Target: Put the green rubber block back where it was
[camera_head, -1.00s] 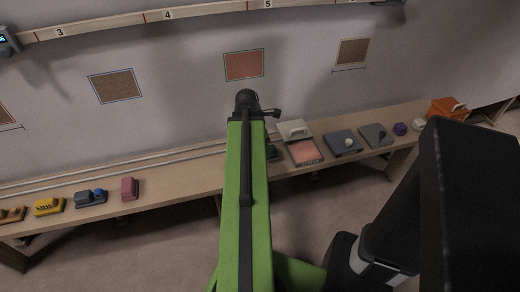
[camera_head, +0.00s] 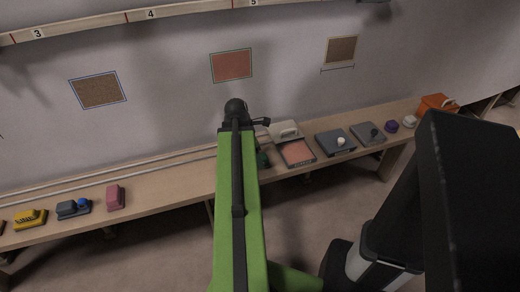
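A dark green block (camera_head: 263,159) lies on the bench (camera_head: 174,183), just right of my arm. My arm hides part of it, so I cannot tell its full shape. My gripper (camera_head: 240,108) is at the far end of my green arm, in front of the wall and seen from behind. Its fingers are hidden, apart from a small dark part sticking out to the right, so I cannot tell whether it is open or holds anything.
Along the bench are a yellow block (camera_head: 30,219), a pink block (camera_head: 116,196), an open box with a pinkish surface (camera_head: 298,153), a grey pad (camera_head: 336,144), a purple knob (camera_head: 392,126) and an orange box (camera_head: 437,104). Framed patches hang on the wall, including a reddish one (camera_head: 232,65).

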